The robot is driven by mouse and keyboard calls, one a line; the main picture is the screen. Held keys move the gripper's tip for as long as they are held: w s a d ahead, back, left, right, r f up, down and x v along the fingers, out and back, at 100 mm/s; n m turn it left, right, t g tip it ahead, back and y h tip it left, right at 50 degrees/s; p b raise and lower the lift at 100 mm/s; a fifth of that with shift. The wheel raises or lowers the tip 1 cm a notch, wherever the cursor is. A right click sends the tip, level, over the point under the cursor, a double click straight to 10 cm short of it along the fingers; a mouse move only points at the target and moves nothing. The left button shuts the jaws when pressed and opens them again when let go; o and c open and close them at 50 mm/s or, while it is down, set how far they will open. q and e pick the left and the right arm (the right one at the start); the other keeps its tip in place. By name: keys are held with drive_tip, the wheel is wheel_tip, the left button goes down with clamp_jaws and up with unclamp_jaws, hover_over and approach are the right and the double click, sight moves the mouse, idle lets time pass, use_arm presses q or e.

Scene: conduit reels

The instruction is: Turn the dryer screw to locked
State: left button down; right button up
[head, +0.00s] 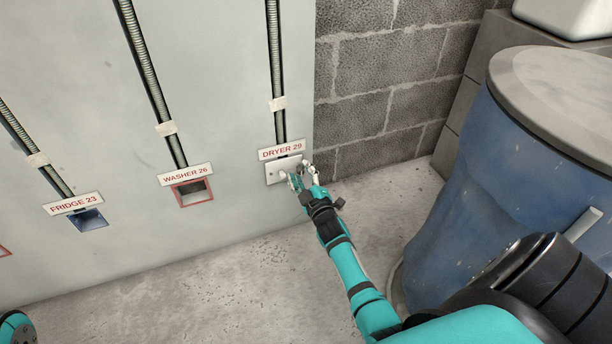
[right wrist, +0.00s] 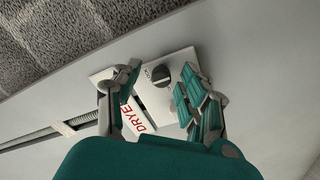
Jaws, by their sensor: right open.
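The dryer screw (right wrist: 160,76) is a dark round slotted head on a white cover plate (head: 273,176). The plate also shows in the right wrist view (right wrist: 152,98). Small lettering beside the screw is too small to read surely. The red-lettered DRYER 29 label (head: 282,150) sits just above the plate. My right gripper (head: 298,176) is open and empty in front of the plate's right side. In the right wrist view its two fingers (right wrist: 159,82) stand either side of the screw; I cannot tell whether they touch the plate. In the head view the gripper hides the screw. My left gripper is out of view.
The grey panel (head: 110,150) also carries a red-framed WASHER 26 opening (head: 193,193) and a blue FRIDGE 23 opening (head: 88,220), with conduits above. A large blue barrel (head: 490,190) stands at the right. A block wall (head: 380,90) is behind. The concrete floor (head: 220,290) before the panel is clear.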

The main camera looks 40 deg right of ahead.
drive_tip(key=v, duration=1.1)
drive_tip(key=shift+s, duration=0.35)
